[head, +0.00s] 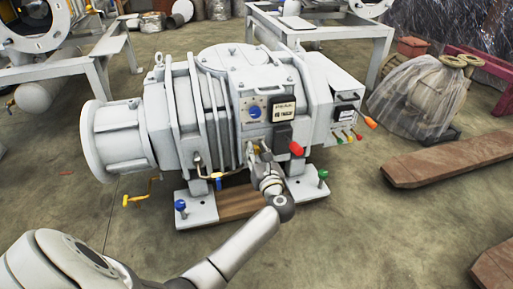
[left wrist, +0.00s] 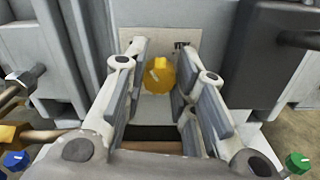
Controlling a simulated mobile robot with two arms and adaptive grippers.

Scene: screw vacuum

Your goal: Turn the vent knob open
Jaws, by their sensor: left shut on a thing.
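The vacuum pump (head: 222,100) is a large grey machine standing on the floor. A round yellow knob (left wrist: 158,76), which I take to be the vent knob, sits on a pale plate on its front. No label for it can be read. My left gripper (left wrist: 163,62) reaches it from the front, with one finger on each side, shut on the knob. In the head view my left gripper (head: 260,154) is at the pump's lower front and mostly hides the knob. My right gripper is not in view.
A blue knob (head: 255,112) is above my gripper and a red one (head: 297,149) just right of it. Blue (head: 180,206) and green (head: 323,175) knobs stand on the feet. A yellow handle (head: 140,198) sticks out lower left. Wooden planks (head: 450,160) lie right.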

